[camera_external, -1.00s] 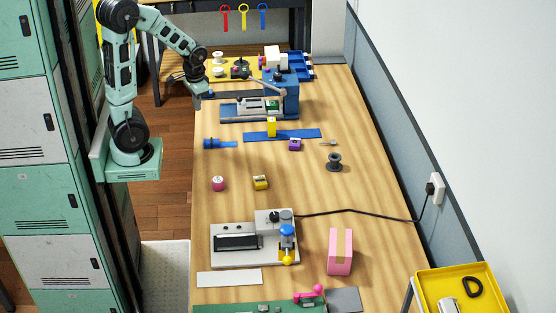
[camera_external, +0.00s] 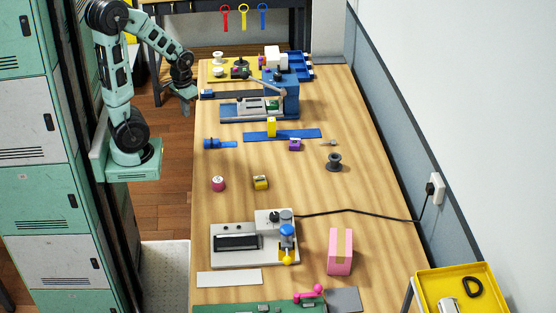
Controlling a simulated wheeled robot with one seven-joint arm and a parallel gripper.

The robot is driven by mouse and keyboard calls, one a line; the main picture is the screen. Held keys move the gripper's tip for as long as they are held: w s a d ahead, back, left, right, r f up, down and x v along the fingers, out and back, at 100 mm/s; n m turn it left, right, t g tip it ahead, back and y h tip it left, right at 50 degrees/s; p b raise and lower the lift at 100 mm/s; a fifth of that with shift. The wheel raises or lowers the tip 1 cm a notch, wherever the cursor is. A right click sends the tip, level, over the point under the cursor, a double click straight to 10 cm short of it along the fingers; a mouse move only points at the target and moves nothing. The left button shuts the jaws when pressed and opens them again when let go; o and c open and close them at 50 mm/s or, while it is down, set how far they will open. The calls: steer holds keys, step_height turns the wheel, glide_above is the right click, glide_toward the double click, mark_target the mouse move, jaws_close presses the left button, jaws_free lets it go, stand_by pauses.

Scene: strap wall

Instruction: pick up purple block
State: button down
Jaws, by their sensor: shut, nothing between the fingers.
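The small purple block (camera_external: 295,145) sits on the wooden table (camera_external: 300,195), with a light mark on its face. It is just in front of a flat blue strap (camera_external: 310,133) and beside a yellow block (camera_external: 271,127) that stands on that strap. My gripper (camera_external: 189,101) is small in this view, shut and empty. It hangs at the far left, beside the table's left edge, well to the left of and behind the purple block. Nothing covers the purple block.
A blue and grey machine (camera_external: 260,107) stands behind the strap. A blue clamp-like piece (camera_external: 220,143) lies to the left, and a dark spool (camera_external: 334,162) to the right. A pink roll (camera_external: 218,183) and yellow block (camera_external: 261,182) are nearer.

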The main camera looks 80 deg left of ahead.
steer(key=c, duration=0.8)
jaws_free()
steer(key=shift+c, duration=0.2)
